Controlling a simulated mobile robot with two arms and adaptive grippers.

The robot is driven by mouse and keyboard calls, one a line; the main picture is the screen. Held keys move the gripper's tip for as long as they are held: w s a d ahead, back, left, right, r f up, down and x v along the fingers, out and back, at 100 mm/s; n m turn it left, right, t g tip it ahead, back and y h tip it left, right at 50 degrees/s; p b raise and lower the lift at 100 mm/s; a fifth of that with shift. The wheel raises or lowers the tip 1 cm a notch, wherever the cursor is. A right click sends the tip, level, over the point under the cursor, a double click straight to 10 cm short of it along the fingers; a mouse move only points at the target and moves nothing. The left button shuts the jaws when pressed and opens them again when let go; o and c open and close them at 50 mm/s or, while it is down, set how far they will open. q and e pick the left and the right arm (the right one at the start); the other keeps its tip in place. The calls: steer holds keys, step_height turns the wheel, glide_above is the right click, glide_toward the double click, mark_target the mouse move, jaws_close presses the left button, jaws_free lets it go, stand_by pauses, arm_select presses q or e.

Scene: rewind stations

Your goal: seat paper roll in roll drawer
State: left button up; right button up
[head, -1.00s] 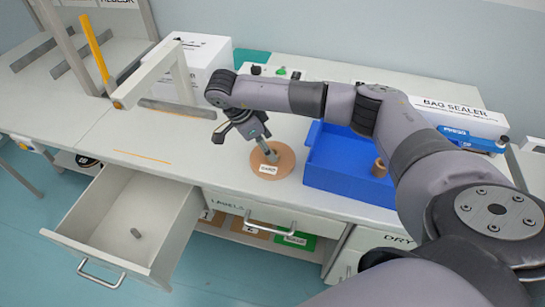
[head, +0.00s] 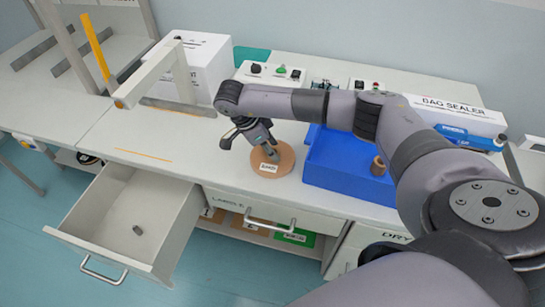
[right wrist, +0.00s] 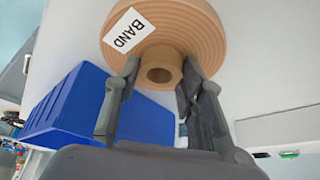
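The paper roll (head: 287,164) is a flat tan disc with a white BAND label, lying on the bench left of the blue bin. The right wrist view shows its ringed face (right wrist: 205,35) and raised hollow core (right wrist: 160,66). My right gripper (head: 272,150) is over the roll; its fingertips (right wrist: 159,78) are on either side of the core, very close to it. Finger contact cannot be made out. The roll drawer (head: 105,262) is pulled open at lower left, with a short grey peg (head: 137,230) on its floor. My left gripper is not in view.
A blue bin (head: 335,185) holding a small tan core (head: 378,166) stands right of the roll. A white arch-shaped frame (head: 150,72) and white box (head: 205,65) stand at the back left. A closed labels drawer (head: 250,213) is under the bench edge.

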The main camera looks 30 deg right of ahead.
steer(key=shift+f, duration=0.1)
jaws_close()
